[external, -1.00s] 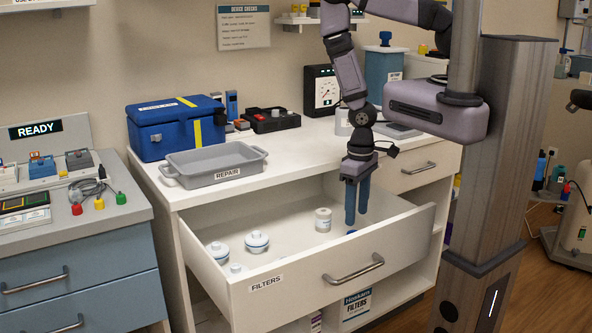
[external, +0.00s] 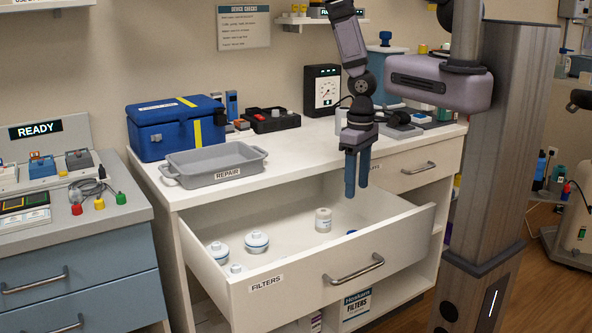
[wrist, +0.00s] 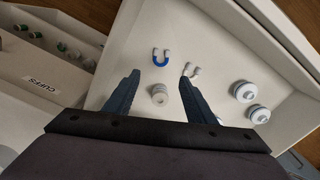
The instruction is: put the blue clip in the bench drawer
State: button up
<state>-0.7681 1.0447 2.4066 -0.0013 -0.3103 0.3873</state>
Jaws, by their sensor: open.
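The blue clip (wrist: 160,59) is a small U-shaped piece lying on the floor of the open drawer in the wrist view. In the external view only a bit of blue (external: 351,232) shows above the drawer's front panel. The bench drawer (external: 345,277), labelled FILTERS, is pulled out. My gripper (external: 357,190) points down over the drawer, open and empty, with its fingertips above the drawer floor. In the wrist view the blue clip lies just beyond the gap between my fingertips (wrist: 159,76).
A pale U-shaped clip (wrist: 191,71) lies beside the blue one. A ridged white cylinder (external: 323,219) and lidded white filters (external: 257,242) are also in the drawer. On the bench stand a grey REPAIR tray (external: 213,179) and a blue case (external: 170,137).

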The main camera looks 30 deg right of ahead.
jog(key=w+d+r+m, duration=0.1)
jog(key=w+d+r, duration=0.25)
jog(key=r, duration=0.35)
jog(key=w+d+r+m, duration=0.1)
jog(key=w+d+r, duration=0.1)
jog(key=w+r, duration=0.45)
jog(key=s+d+r+m, duration=0.1)
jog(key=d+r, duration=0.3)
jog(key=r, duration=0.3)
jog(key=s+d+r+m, duration=0.1)
jog(key=s+d+r, duration=0.1)
jog(key=d+r, duration=0.3)
jog(key=shift+s+d+r, duration=0.25)
jog(key=shift+s+r, duration=0.05)
jog(key=shift+r, duration=0.65)
notch_tip(320, 180, down, 7)
jog(key=b, duration=0.7)
jog(key=shift+f, duration=0.2)
